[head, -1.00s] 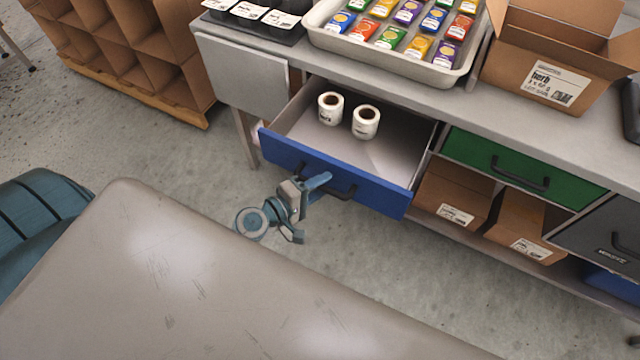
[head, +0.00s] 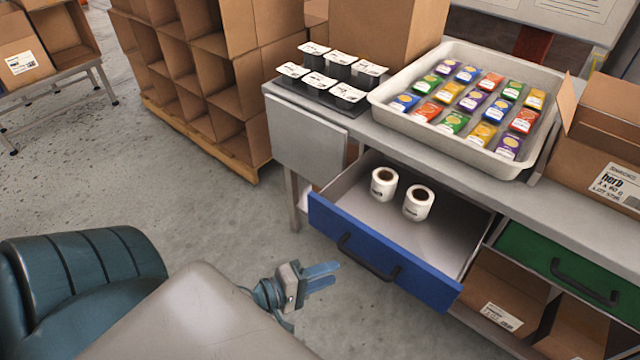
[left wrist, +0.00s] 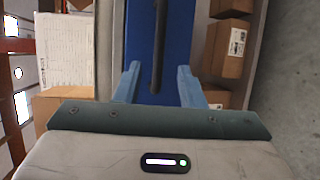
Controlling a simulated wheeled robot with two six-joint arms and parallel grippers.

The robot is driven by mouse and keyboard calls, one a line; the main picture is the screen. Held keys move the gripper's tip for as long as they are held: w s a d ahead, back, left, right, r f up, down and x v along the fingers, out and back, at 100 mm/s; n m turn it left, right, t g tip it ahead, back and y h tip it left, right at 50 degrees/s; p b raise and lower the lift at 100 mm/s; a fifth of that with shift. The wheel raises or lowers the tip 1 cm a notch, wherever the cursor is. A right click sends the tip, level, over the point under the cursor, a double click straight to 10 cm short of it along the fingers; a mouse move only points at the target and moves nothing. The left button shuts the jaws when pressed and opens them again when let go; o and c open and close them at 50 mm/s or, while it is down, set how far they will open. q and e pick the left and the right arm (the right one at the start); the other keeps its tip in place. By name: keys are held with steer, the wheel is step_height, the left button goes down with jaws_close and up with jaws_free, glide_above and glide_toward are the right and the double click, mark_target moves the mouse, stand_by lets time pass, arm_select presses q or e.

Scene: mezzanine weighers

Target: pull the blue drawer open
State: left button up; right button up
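The blue drawer (head: 385,255) stands pulled out from the bench, with its inside open to view. Its dark bar handle (head: 366,262) is on the front face. Two white label rolls, the left one (head: 384,184) and the right one (head: 418,202), stand upright inside it. My left gripper (head: 335,274) is in front of the drawer, left of the handle and apart from it. In the left wrist view its two fingers (left wrist: 159,70) are spread, with the blue front (left wrist: 140,45) and handle (left wrist: 158,40) beyond them. My right gripper is not in view.
A tray (head: 378,98) of coloured packets and an open carton (head: 590,150) stand on the bench. A closed green drawer (head: 560,262) is to the right, above cartons (head: 500,300). A cardboard pigeonhole rack (head: 215,85) stands at the left. Floor before the bench is clear.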

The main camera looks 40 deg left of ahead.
arm_select(q)
steer(key=shift+s+a+r, duration=0.15)
steer(key=shift+s+a, duration=0.1)
steer(key=shift+s, duration=0.35)
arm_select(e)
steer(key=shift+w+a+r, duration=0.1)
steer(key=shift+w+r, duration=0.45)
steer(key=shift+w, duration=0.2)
